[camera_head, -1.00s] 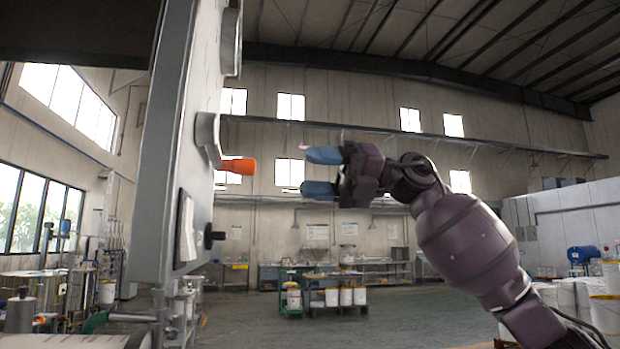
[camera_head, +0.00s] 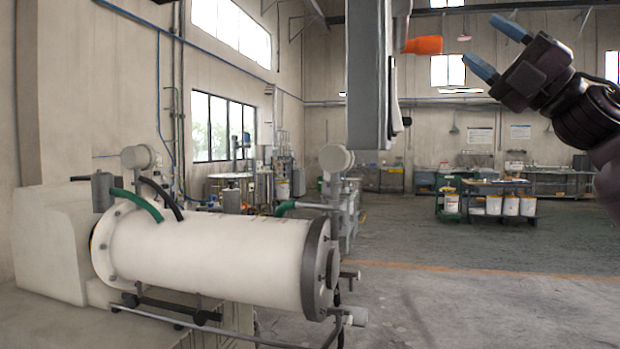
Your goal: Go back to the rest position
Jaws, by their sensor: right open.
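My right gripper (camera_head: 495,48) is at the upper right, with its arm coming in from the right edge. Its two blue fingertips stand apart with nothing between them. They point up and left toward the orange-tipped lever (camera_head: 423,45) on the grey control panel (camera_head: 367,80), with a clear gap between them in the picture. The top of the panel is cut off by the frame. My left gripper does not show.
A white horizontal mill cylinder (camera_head: 210,250) with green hoses fills the lower left. A green cart (camera_head: 449,190) and a bench with white buckets (camera_head: 511,206) stand farther back at right. The grey floor (camera_head: 480,300) at lower right is clear.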

